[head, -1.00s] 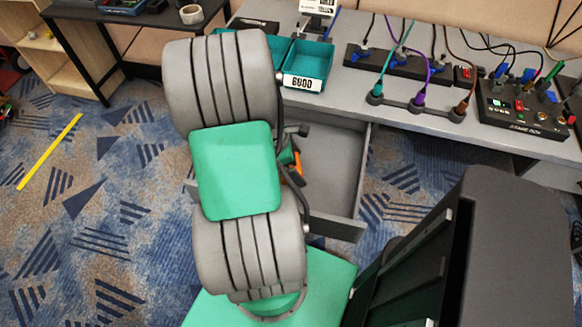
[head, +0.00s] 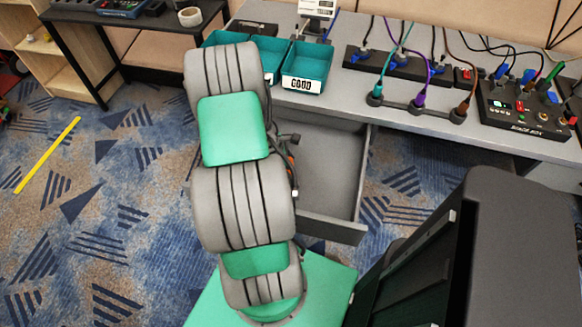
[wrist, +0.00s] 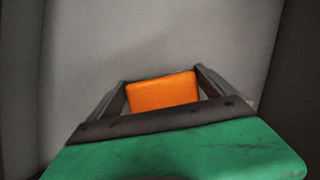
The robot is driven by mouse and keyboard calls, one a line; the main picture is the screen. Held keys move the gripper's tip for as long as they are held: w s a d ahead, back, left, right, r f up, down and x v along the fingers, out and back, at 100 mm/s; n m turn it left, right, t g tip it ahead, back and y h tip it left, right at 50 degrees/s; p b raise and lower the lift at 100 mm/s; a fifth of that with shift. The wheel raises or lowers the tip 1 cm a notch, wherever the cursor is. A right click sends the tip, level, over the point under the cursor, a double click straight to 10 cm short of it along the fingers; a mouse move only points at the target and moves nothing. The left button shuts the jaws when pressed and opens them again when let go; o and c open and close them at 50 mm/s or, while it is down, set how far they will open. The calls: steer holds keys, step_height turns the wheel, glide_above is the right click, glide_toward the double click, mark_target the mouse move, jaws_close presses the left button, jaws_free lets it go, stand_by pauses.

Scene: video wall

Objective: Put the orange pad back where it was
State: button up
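The orange pad (wrist: 163,91) shows in the wrist view between the two dark fingers of my gripper (wrist: 162,78), which touch its left and right sides. My gripper is shut on it. Grey surfaces that look like the inside of the open drawer surround it. In the head view the open grey drawer (head: 330,185) is pulled out below the desk. My arm covers the drawer's left part and hides most of my gripper and the pad. I cannot tell whether the pad touches the drawer floor.
The grey desk (head: 420,95) carries teal bins (head: 307,62), power strips with coloured cables (head: 415,102) and a control box (head: 525,108). The drawer's right part is empty. A black table (head: 120,22) stands at the back left. Patterned carpet with a yellow strip (head: 48,155) lies clear at left.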

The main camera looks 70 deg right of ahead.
steer(key=shift+o, duration=0.3)
steer(key=shift+r, duration=0.3)
steer(key=p+v, duration=0.1)
steer(key=v, duration=1.1)
steer(key=w+a+r+m+t, duration=0.2)
steer(key=w+a+r+t, duration=0.1)
steer(key=w+a+r, duration=0.45)
steer(key=w+a+r+m+t, duration=0.1)
steer(key=a+r, duration=0.1)
steer(key=a, duration=0.7)
steer(key=w+a+r+m+t+y, duration=0.1)
steer(key=a+r, duration=0.1)
steer(key=a, duration=0.8)
steer(key=w+a+r+m+t+y, duration=0.1)
steer(key=w+a+r+m, duration=0.1)
steer(key=a, duration=0.7)
steer(key=shift+a+r+t, duration=0.3)
steer(key=shift+r, duration=0.2)
steer(key=shift+c, duration=0.2)
